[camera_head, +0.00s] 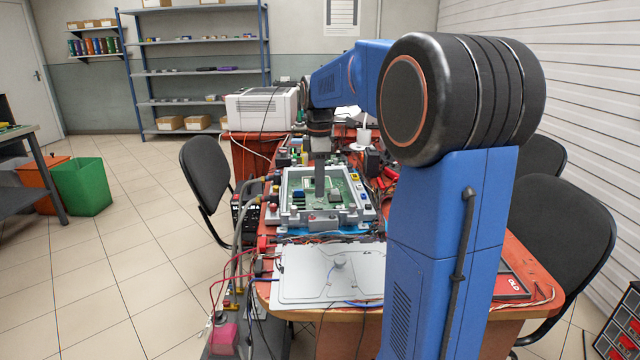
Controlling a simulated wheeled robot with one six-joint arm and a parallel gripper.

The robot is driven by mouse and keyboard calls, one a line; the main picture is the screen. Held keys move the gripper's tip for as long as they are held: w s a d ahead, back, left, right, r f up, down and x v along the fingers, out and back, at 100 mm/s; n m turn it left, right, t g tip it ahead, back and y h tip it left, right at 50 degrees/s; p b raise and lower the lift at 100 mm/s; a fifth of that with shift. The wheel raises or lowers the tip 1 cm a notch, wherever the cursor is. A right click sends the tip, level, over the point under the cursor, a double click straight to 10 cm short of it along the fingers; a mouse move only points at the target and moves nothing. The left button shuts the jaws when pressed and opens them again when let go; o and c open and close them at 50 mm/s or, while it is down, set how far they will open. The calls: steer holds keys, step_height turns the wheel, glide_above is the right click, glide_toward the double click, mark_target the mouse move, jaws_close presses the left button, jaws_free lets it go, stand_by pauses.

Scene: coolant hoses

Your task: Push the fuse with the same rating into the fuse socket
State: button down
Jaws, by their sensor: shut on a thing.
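An open grey control unit (284,214) with a green circuit board (338,183) inside lies on the red-brown table. My gripper (320,196) points straight down over the left-middle of the board, its tips low inside the unit. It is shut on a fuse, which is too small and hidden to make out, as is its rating. Small yellow and blue parts (355,187) sit at the unit's right side. I cannot tell which part is the fuse socket, or whether the held fuse touches it.
A light metal cover plate (318,291) lies in front of the unit. Hoses and cables (243,235) run along the left edge. A white printer-like box (262,108) stands behind. Black chairs (207,180) flank the table.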

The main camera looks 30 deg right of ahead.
steer(key=shift+f, duration=2.1)
steer(key=shift+f, duration=0.8)
stand_by(1.4)
steer(key=c, duration=1.5)
jaws_free()
steer(key=shift+s, duration=0.1)
steer(key=shift+c, duration=0.2)
steer(key=shift+f, duration=0.1)
steer(key=shift+c, duration=0.7)
steer(key=shift+o, duration=0.3)
steer(key=shift+r, duration=3.6)
